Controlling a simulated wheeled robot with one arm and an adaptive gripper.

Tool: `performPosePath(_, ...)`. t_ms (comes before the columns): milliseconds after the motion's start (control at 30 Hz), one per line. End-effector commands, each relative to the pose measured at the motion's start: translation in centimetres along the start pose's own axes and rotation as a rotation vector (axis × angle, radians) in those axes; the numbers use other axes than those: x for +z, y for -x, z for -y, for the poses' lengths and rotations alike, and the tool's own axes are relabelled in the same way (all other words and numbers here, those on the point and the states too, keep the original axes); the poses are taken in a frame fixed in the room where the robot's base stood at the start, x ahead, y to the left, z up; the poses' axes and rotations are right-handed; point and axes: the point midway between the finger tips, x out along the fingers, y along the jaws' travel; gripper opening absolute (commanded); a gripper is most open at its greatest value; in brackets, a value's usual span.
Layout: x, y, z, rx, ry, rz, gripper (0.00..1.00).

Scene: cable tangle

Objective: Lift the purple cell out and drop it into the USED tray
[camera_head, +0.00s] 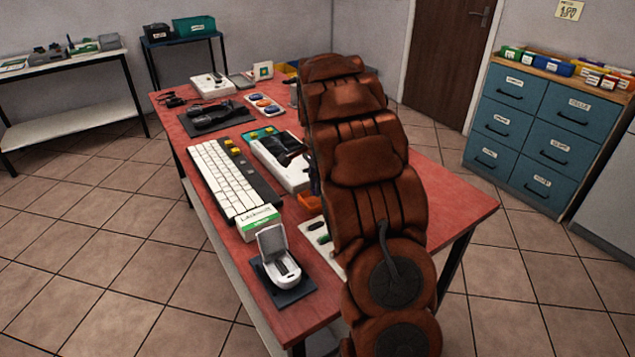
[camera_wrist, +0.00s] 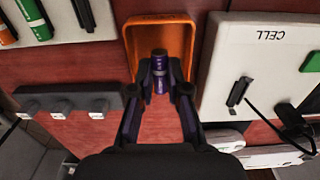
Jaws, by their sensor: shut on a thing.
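In the wrist view my gripper (camera_wrist: 160,82) is shut on the purple cell (camera_wrist: 159,62), which stands out between the fingertips. The cell appears against the inside of an orange tray (camera_wrist: 190,22); I cannot tell its height above the tray floor. No USED label can be read on the tray. In the head view a bit of the orange tray (camera_head: 308,202) shows beside my arm on the red table (camera_head: 450,205). My gripper and the cell are hidden behind the arm there.
A white board marked CELL (camera_wrist: 232,60), with a black lead, lies right of the orange tray. A pale holder (camera_wrist: 58,22) with green and orange cells lies left. A dark knobbed strip (camera_wrist: 65,100) is nearby. A keyboard (camera_head: 225,175) and a white open-lidded case (camera_head: 278,262) stand on the table.

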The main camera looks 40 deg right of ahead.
Motion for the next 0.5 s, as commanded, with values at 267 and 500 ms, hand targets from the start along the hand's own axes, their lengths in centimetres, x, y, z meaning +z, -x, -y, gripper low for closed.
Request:
performPosePath(267, -0.02, 0.01, 0.03, -0.001, 0.0, -0.001, 0.0)
performPosePath(500, -0.03, 0.01, 0.03, -0.001, 0.0, -0.001, 0.24)
